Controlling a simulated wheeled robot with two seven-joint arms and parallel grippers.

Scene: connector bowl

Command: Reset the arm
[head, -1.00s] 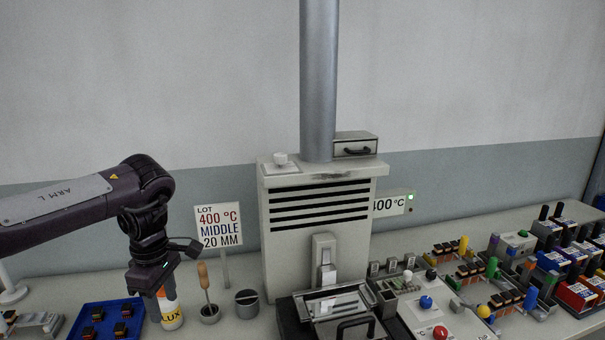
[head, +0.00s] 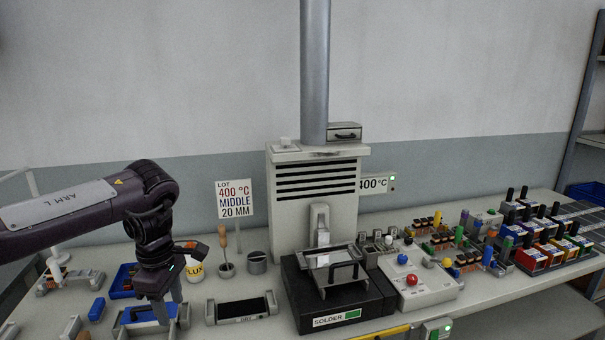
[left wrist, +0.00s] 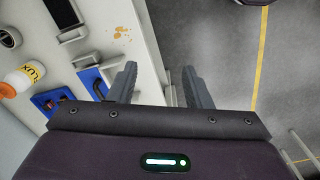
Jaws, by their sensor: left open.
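My left arm comes in from the left of the head view. Its gripper (head: 158,312) points down over the front left part of the bench. In the left wrist view the two fingers (left wrist: 160,85) are spread apart with nothing between them. Below and beside them is a blue fixture (left wrist: 92,80) with grey ends, which also shows partly hidden behind the gripper in the head view (head: 135,314). I cannot tell whether the fingers touch it. My right gripper is not in view.
A white flux bottle (head: 194,268), a small pot with a wooden-handled tool (head: 226,270) and a grey cup (head: 257,262) stand behind the gripper. The black solder unit (head: 335,305) is to the right, with a control box (head: 420,290) beyond. Floor (left wrist: 285,60) shows past the bench edge.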

